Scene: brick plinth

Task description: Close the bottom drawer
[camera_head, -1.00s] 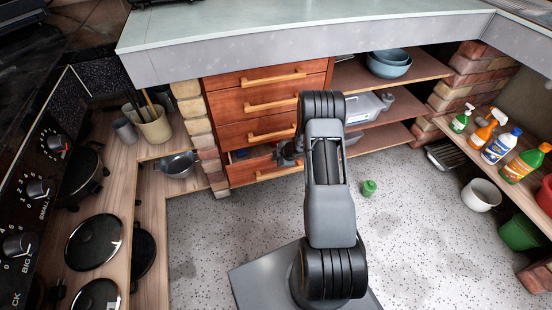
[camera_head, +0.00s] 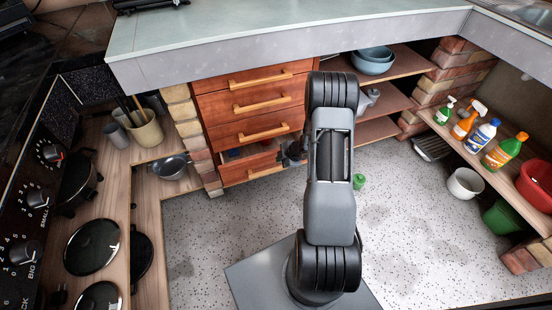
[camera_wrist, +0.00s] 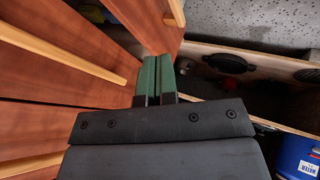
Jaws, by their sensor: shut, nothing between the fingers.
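The bottom drawer (camera_head: 234,174) is the lowest of a red-brown stack with light wooden handles. It stands partly open in the head view, with a blue item (camera_head: 233,153) showing inside. My gripper (camera_head: 293,153) is at the drawer's right end, partly hidden behind my arm. In the wrist view its green fingertips (camera_wrist: 157,75) are together, with nothing between them. Red-brown drawer fronts (camera_wrist: 60,65) lie to their left. A blue labelled can (camera_wrist: 298,155) shows at lower right. I cannot tell whether the fingers touch the drawer.
Open shelves right of the drawers hold blue bowls (camera_head: 372,62). Bottles (camera_head: 482,138) line the right shelf. A counter with pans (camera_head: 92,247) is at left. The floor has free room.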

